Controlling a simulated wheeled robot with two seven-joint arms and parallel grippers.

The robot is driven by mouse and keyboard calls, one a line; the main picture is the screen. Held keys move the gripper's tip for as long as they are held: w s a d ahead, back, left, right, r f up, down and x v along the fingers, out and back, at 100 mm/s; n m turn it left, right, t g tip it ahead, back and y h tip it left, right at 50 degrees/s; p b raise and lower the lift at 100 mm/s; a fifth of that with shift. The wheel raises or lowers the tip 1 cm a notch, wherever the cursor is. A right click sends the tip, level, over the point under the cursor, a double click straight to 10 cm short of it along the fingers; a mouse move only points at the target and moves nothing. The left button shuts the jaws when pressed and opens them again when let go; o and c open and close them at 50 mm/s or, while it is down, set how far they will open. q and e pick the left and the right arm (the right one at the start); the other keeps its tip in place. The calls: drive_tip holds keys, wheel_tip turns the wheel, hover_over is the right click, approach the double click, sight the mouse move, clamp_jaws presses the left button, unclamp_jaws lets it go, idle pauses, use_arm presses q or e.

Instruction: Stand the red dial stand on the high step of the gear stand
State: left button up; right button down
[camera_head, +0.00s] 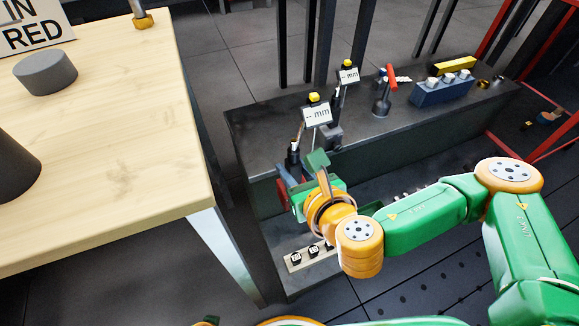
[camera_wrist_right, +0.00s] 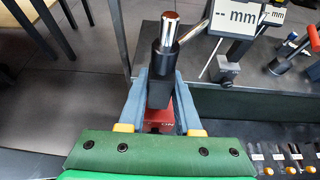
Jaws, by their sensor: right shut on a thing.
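My right gripper (camera_head: 297,185) is shut on the red dial stand, which has a red base (camera_wrist_right: 158,118), a black body and a shiny post. The stand's red part (camera_head: 283,190) shows just left of the gripper in the head view. A thin rod runs from the post toward a "-- mm" display (camera_head: 316,115). In the wrist view, the blue-grey fingers (camera_wrist_right: 160,88) lie either side of the black body. The dark gear stand (camera_head: 250,125) has a high step at the back and a low one in front. The held stand is near its left end; I cannot tell its exact height.
Another display (camera_head: 348,75), a red-handled clamp (camera_head: 382,100) and a blue block with knobs (camera_head: 443,90) stand on the high step. A strip of small blocks (camera_head: 312,252) lies on the low step. A wooden table (camera_head: 120,175) is at left, across a gap.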

use_arm(q)
drive_tip(key=shift+s+r, duration=0.1)
use_arm(e)
drive_tip(key=shift+w+r, duration=0.1)
drive_tip(key=shift+r, duration=0.05)
drive_tip(key=shift+w+a+f, duration=0.15)
drive_tip(key=shift+w+f, duration=0.05)
drive_tip(key=shift+w, duration=0.1)
use_arm(q)
drive_tip(key=shift+w+d+r+b, duration=0.25)
drive_tip(key=shift+w+b, duration=0.15)
drive_tip(key=shift+w, duration=0.1)
drive_tip(key=shift+w+d+r+b, duration=0.2)
drive_tip(key=shift+w+r+b, duration=0.1)
drive_tip(key=shift+w+b, duration=0.2)
drive_tip(key=shift+w+d+r+b, duration=0.25)
drive_tip(key=shift+w+b, duration=0.1)
drive_tip(key=shift+w, duration=0.2)
use_arm(e)
drive_tip(key=w+r+x, duration=0.1)
drive_tip(key=r+x, duration=0.2)
drive_tip(key=x, duration=1.2)
drive_tip(key=shift+w+a+f, duration=0.2)
drive_tip(key=shift+w+a, duration=0.1)
drive_tip(key=shift+w, duration=0.1)
use_arm(q)
drive_tip(key=shift+r, duration=0.15)
